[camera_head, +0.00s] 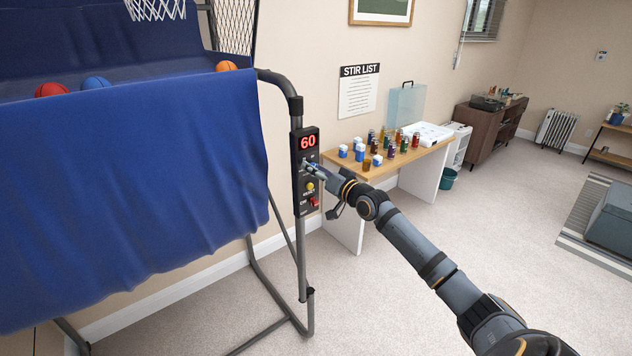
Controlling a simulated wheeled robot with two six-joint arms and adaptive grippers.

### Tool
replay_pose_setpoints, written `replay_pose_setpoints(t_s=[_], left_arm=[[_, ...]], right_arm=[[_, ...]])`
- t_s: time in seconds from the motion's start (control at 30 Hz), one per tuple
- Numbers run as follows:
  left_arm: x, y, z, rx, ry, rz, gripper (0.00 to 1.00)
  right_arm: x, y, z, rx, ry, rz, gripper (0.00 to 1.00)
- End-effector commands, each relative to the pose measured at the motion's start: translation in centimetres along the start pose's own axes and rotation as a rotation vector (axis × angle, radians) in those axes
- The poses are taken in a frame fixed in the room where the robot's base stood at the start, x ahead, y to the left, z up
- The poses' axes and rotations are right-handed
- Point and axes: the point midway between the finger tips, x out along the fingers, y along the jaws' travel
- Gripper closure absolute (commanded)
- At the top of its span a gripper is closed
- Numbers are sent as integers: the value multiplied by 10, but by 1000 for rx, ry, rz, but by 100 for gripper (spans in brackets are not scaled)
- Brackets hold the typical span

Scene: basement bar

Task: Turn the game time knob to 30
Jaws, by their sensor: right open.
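The black control panel (299,192) is fixed to the front upright of the basketball game. Its red display (307,142) reads 60. Below the display, my right gripper (308,169) is at the panel's upper part, with its fingers where a knob would be. The knob itself is hidden or too small to make out behind the fingers. I cannot tell whether the fingers touch it. My right gripper is open. A yellow button (310,187) and a red switch (314,202) show lower on the panel. My left gripper is not in view.
The blue cloth (130,190) of the basketball game fills the left, with balls above it. The grey metal frame (309,300) reaches the floor.

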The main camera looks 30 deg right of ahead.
Motion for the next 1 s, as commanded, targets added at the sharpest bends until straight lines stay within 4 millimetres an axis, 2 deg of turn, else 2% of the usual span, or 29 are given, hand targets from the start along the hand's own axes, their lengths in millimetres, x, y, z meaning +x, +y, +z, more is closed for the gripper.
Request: replay_pose_setpoints(t_s=[0.33,0.7,0.73,1.0], left_arm=[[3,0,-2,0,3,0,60],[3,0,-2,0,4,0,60],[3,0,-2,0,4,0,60],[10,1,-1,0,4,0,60]], right_arm=[[3,-1,-1,0,-1,0,47],[2,0,0,0,-1,0,98],[2,0,0,0,-1,0,100],[2,0,1,-33,-1,-1,100]])
